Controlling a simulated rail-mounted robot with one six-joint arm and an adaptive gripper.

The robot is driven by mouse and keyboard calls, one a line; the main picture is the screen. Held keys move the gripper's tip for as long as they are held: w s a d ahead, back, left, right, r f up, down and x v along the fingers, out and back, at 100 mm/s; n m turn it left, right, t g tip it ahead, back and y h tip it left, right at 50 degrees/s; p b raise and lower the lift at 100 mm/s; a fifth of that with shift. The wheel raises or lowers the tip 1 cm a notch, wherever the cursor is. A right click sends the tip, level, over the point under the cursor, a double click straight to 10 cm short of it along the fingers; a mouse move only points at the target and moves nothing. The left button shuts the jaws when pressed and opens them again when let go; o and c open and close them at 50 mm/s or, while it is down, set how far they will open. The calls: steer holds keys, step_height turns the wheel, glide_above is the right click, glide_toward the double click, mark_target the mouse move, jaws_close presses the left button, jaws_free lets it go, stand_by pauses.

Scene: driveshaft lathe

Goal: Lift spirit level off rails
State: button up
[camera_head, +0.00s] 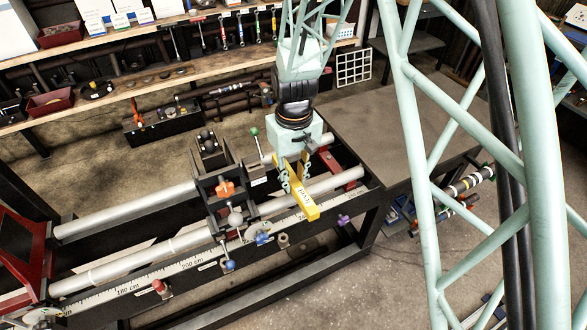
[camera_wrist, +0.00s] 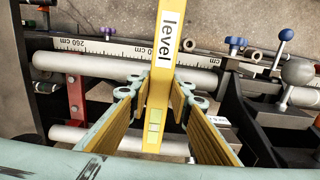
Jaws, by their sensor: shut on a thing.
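The yellow spirit level (camera_head: 301,199), with a white "level" label, is between my gripper's fingers over the right part of the lathe. It also shows in the wrist view (camera_wrist: 157,90), running across the rail. My gripper (camera_head: 295,170) points down and is shut on the level, its fingertips (camera_wrist: 154,88) on both sides of it. The two grey rails lie below; the front rail (camera_head: 335,184) passes under the level, and it shows in the wrist view (camera_wrist: 90,68). I cannot tell whether the level touches the rails.
A dark carriage with levers and an orange knob (camera_head: 226,188) stands on the rails just left of my gripper. A ruler strip (camera_head: 190,266) runs along the front. A flat grey table (camera_head: 400,120) is at the right, and a tool shelf (camera_head: 120,85) is behind.

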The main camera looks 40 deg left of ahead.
mark_target(294, 191)
steer(key=shift+s+d+r, duration=0.1)
steer(key=shift+s+d, duration=0.5)
steer(key=shift+s, duration=0.2)
steer(key=shift+s+d+r, duration=0.1)
steer(key=shift+s+d, duration=0.5)
steer(key=shift+s, duration=0.15)
